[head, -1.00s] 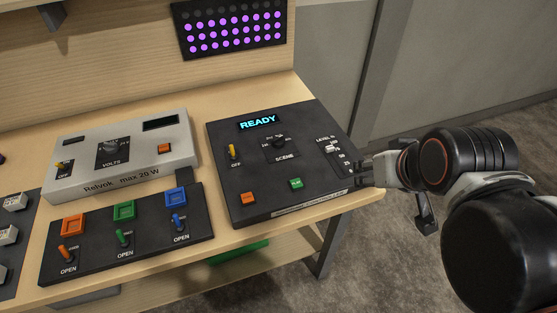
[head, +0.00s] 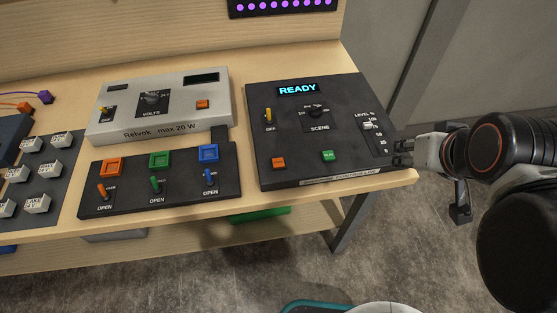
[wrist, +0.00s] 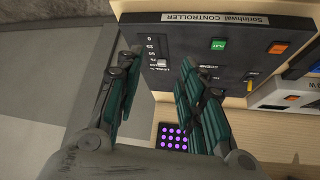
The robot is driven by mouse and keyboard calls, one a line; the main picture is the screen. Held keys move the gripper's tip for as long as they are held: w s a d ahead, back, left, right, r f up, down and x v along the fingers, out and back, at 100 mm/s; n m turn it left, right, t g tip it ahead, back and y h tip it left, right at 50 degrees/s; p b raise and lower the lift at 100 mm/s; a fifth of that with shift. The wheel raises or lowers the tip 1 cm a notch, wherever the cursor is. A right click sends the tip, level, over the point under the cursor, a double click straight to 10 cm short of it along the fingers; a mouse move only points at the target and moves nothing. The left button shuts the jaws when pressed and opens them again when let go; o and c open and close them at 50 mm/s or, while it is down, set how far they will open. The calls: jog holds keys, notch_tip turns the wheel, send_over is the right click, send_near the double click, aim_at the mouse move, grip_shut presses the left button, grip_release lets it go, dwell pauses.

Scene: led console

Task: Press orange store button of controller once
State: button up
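The black controller (head: 290,130) lies on the bench, its display reading READY. Its orange button (head: 279,162) is near the front left of its face, left of a green button (head: 328,155). In the wrist view the orange button (wrist: 278,47) is at the upper right, past the green button (wrist: 218,44). My gripper (head: 403,152) is at the controller's right edge, beside the level slider (head: 368,126) and away from the orange button. In the wrist view my gripper (wrist: 163,72) has its fingers apart with nothing held between them. Whether it touches the controller I cannot tell.
Left of the controller are a grey power supply (head: 160,108) and a black panel (head: 150,193) with three coloured switches. The controller also has a yellow switch (head: 268,116) and a scene knob (head: 316,112). A purple-lit LED panel (head: 285,7) is behind. Space above the controller looks clear.

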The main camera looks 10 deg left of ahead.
grip_shut()
dwell(1.0)
